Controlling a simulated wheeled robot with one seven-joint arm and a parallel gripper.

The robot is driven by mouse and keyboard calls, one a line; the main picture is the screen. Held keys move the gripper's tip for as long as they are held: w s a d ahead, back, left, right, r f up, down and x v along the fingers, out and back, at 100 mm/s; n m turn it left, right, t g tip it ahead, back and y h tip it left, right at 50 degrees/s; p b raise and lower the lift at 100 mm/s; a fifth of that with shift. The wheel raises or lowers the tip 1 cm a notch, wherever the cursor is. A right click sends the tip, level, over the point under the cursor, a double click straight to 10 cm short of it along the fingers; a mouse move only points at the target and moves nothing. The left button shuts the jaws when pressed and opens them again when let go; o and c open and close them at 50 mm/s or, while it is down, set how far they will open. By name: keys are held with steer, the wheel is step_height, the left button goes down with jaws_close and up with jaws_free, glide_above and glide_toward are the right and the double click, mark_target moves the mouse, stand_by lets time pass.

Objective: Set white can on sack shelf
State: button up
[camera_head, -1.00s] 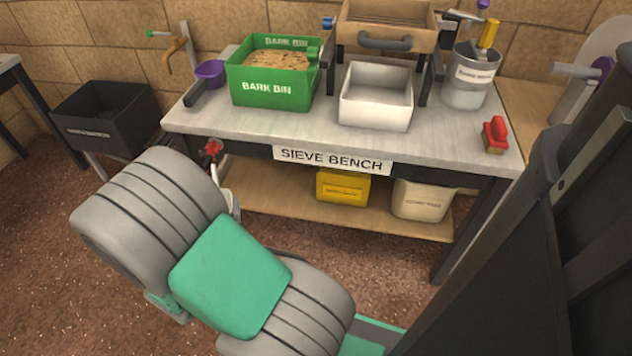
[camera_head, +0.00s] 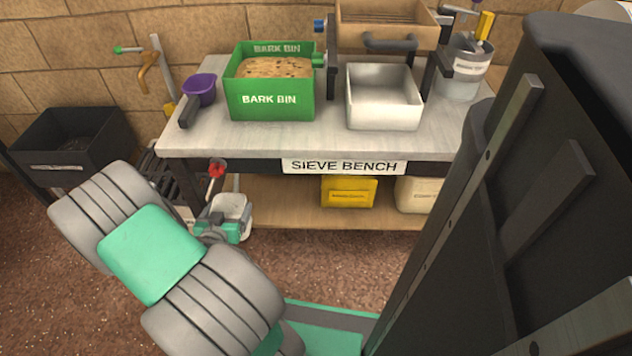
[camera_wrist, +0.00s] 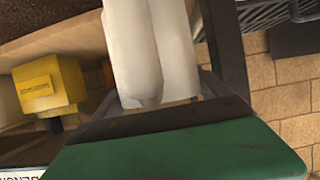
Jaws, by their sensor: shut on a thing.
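The white can (camera_head: 236,207) is in the head view, low in front of the left end of the bench. A red-tipped part (camera_head: 217,169) rises on its left side; I cannot tell whether it belongs to the can. My gripper (camera_head: 215,235) is at the can and shut on it, its fingers mostly hidden behind my own arm. In the wrist view, pale white rounded shapes (camera_wrist: 165,45) fill the top middle; I cannot tell whether they are can or fingers. No shelf is clearly labelled for sacks.
The sieve bench (camera_head: 190,137) holds a green bark bin (camera_head: 272,101), a purple bowl (camera_head: 199,90) and a white tray (camera_head: 384,112). Its lower shelf (camera_head: 290,212) holds a yellow box (camera_head: 348,192). A black crate (camera_head: 70,145) stands left. A dark slatted rack (camera_head: 172,185) is behind my gripper.

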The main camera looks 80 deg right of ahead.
mark_target(235, 183)
steer(key=shift+w, duration=0.15)
steer(key=r+b+x, duration=0.1)
steer(key=b+x, duration=0.1)
steer(key=x, duration=0.4)
steer(key=r+b+x, duration=0.1)
steer(key=b+x, duration=0.1)
steer(key=x, duration=0.4)
steer(key=d+r+b+x, duration=0.1)
steer(key=b+x, duration=0.1)
steer(key=x, duration=0.4)
steer(key=shift+d, duration=0.2)
steer(key=shift+r, duration=0.2)
steer(key=o, duration=1.4)
steer(key=shift+f, duration=0.1)
steer(key=shift+o, duration=0.2)
steer(key=shift+a, duration=0.1)
steer(key=p+v, duration=0.5)
steer(key=v, duration=0.7)
